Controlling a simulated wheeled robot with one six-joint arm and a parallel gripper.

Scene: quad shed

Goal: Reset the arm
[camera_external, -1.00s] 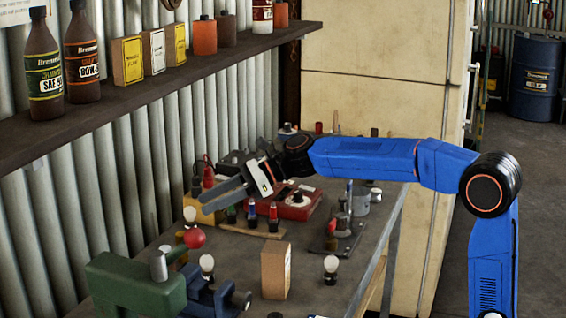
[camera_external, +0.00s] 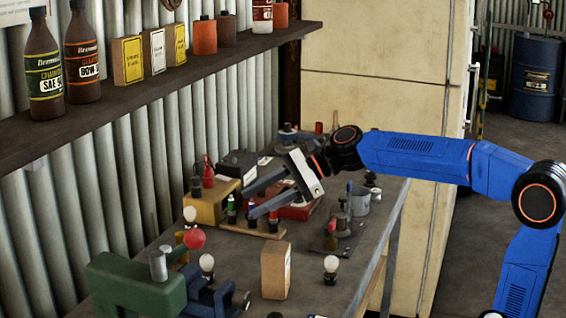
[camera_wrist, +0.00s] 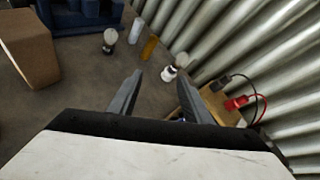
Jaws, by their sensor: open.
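My gripper (camera_external: 252,199) is open and empty, held above the middle of the workbench (camera_external: 232,262) with its two grey fingers pointing left. My blue arm reaches in from the right. In the wrist view, my gripper (camera_wrist: 165,95) shows both fingers apart with bare bench and a wooden block's edge beyond them. Below the fingers in the outside view stand several small bottles on a wooden strip (camera_external: 252,231). A red box (camera_external: 300,210) is partly hidden behind my gripper.
A yellow block (camera_external: 213,203) with red and black clips is by the wall. A shelf (camera_external: 150,95) with bottles hangs above left. A cream cabinet (camera_external: 375,120) stands behind.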

